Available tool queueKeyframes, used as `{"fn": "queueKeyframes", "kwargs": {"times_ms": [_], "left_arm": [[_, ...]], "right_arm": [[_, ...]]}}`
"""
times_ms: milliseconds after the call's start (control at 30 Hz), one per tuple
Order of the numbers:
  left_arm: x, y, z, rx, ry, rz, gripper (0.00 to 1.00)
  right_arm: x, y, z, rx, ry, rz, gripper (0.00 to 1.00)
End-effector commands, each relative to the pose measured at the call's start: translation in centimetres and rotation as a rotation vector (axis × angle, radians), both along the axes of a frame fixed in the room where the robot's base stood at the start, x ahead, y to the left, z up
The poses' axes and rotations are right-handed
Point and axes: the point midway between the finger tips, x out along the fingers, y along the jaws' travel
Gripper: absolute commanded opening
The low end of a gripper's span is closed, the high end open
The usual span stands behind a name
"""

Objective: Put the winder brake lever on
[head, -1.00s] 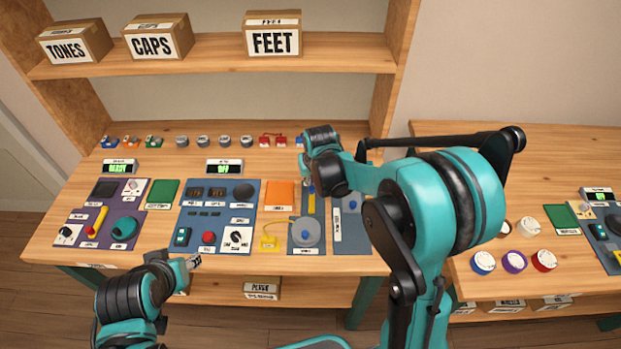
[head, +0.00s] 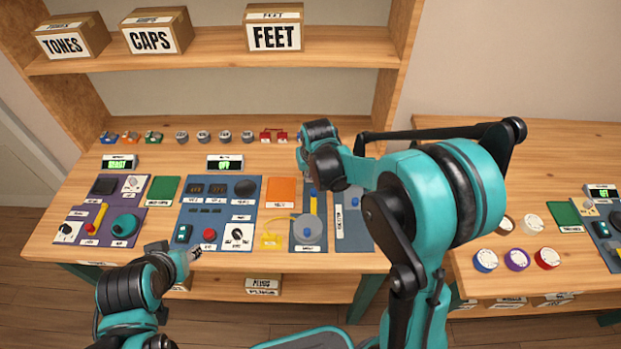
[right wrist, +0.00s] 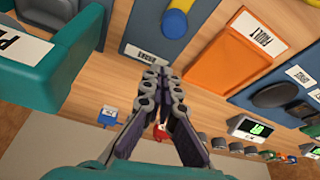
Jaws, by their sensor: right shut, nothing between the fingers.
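A blue-grey panel (head: 299,236) on the bench carries a round grey disc (head: 308,227) and an upright yellow-and-blue piece (head: 313,198). I cannot tell whether this piece is the winder brake lever, as the labels are too small to read. My right gripper (right wrist: 158,78) is shut and empty in the right wrist view, above the bench behind the panels. In the head view its fingers are mostly hidden by my right arm. My left gripper (head: 198,251) is at the bench's front edge, near the panel with a red button (head: 208,235); its fingers are too small to judge.
A yellow piece (head: 270,240) lies left of the disc, and an orange pad (head: 281,190) behind it. Small coloured parts and knobs line the back. A second bench (head: 480,180) stands right with coloured discs. Boxes (head: 275,37) sit on the shelf above.

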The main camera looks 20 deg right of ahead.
Motion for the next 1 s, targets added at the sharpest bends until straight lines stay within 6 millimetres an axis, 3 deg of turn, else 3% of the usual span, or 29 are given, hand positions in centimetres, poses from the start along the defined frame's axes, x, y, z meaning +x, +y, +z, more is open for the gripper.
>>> {"fn": "queueKeyframes", "kwargs": {"times_ms": [33,200,400,600,1000], "left_arm": [[0.0,0.0,0.9,0.0,0.0,0.0,0.4],[0.0,0.0,2.8,0.0,0.0,0.0,0.4],[0.0,0.0,4.0,0.0,0.0,0.0,0.4],[0.0,0.0,4.3,0.0,0.0,0.0,0.4],[0.0,0.0,4.2,0.0,0.0,0.0,0.4]], "right_arm": [[-0.5,0.0,1.7,0.0,-0.001,0.0,0.0],[-1.9,0.0,5.7,-0.001,-0.002,0.0,0.0],[-2.9,0.0,8.6,-0.001,-0.003,0.0,0.0],[-3.3,0.0,9.5,-0.001,-0.003,0.0,0.0],[-3.3,0.0,9.5,-0.001,-0.003,0.0,0.0]]}}
